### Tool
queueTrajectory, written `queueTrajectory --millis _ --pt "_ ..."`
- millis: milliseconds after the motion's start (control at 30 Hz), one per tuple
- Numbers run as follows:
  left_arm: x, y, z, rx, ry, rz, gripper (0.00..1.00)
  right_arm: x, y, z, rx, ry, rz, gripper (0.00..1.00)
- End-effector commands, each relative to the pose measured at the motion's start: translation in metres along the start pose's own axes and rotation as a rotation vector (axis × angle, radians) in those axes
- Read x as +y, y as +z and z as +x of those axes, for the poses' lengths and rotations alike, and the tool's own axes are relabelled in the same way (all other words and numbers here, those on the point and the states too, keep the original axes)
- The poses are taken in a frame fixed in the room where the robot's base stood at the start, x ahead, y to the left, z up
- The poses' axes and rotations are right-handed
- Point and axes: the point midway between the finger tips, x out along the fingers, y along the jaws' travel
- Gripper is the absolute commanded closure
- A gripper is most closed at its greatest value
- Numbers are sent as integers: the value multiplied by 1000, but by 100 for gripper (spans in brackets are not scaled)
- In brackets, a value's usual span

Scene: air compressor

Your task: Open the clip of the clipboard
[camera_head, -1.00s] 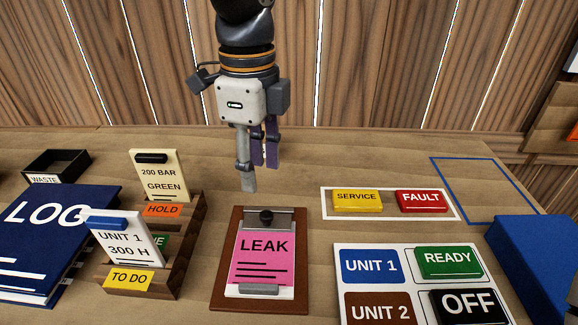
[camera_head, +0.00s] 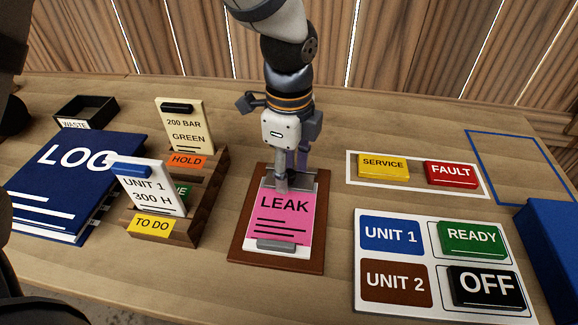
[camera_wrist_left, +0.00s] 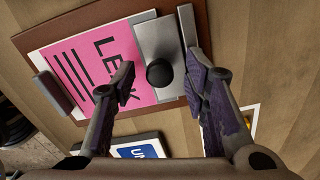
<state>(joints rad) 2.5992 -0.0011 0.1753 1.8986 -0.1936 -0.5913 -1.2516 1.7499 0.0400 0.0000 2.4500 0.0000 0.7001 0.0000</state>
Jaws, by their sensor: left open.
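The clipboard (camera_head: 236,252) is brown and lies flat on the wooden table, holding a pink LEAK sheet (camera_head: 284,214). Its grey metal clip (camera_head: 317,181) lies across the sheet's top edge and looks flat. In the left wrist view the clip plate (camera_wrist_left: 155,32) carries a round black knob (camera_wrist_left: 159,72). My left gripper (camera_head: 291,182) is open and low over the clip. In the left wrist view its fingers (camera_wrist_left: 157,45) stand on either side of the knob, with gaps to it. My right gripper is not in view.
A wooden card rack (camera_head: 190,225) stands close left of the clipboard, with a blue LOG binder (camera_head: 60,180) beyond. Right are SERVICE and FAULT blocks (camera_head: 418,171) and a UNIT board (camera_head: 440,308). A black WASTE tray (camera_head: 88,110) sits back left. Bare table lies behind the clipboard.

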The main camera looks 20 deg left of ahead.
Motion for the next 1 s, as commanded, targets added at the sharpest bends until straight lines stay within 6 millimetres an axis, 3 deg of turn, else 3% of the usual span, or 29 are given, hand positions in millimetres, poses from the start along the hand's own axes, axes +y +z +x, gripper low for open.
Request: queueTrajectory --millis 67,233,600,1000 --pt "0 0 0 0 0 0 61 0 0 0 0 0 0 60" --pt "0 0 0 0 0 0 100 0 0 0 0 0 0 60" --pt "-3 0 0 13 42 0 100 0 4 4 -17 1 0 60" --pt "-14 3 0 85 313 -2 100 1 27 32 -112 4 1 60"
